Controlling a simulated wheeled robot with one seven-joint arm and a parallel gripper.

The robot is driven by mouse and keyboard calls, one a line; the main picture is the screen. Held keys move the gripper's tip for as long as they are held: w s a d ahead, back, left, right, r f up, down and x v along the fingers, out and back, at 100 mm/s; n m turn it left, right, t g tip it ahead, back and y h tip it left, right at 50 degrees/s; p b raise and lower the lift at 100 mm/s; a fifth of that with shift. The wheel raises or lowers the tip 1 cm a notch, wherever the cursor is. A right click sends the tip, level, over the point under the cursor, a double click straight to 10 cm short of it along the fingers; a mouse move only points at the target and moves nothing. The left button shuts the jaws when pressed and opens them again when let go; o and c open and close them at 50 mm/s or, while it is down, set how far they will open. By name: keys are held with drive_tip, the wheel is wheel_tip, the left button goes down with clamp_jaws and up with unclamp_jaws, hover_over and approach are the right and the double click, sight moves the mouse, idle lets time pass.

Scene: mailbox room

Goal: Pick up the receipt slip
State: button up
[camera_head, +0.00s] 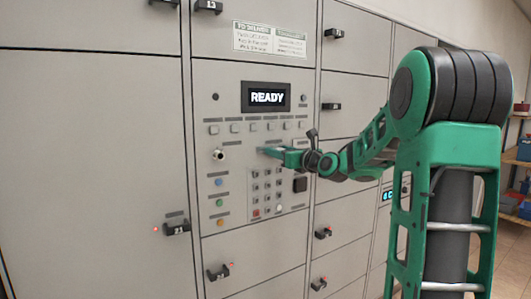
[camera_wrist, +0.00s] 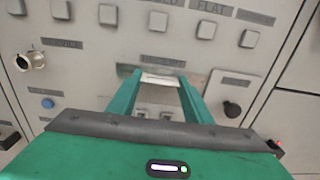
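The receipt slip (camera_wrist: 161,81) is a small white strip at a slot in the grey panel, seen in the wrist view. My gripper (camera_wrist: 159,75) has its two green fingers spread, one on each side of the slip. I cannot tell whether either finger touches it. In the head view my gripper (camera_head: 268,151) is at the panel, above the keypad, and hides the slip there.
The control panel has a READY display (camera_head: 266,97), a row of square buttons, a keypad (camera_head: 266,190) and coloured buttons on the left. Grey locker doors (camera_head: 95,150) with black latches surround it. A shelf (camera_head: 515,170) stands at far right.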

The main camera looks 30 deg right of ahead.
drive_tip(key=shift+r, duration=0.1)
drive_tip(key=shift+c, duration=0.5)
drive_tip(key=s, duration=2.7)
drive_tip(key=shift+d, duration=0.45)
idle(0.3)
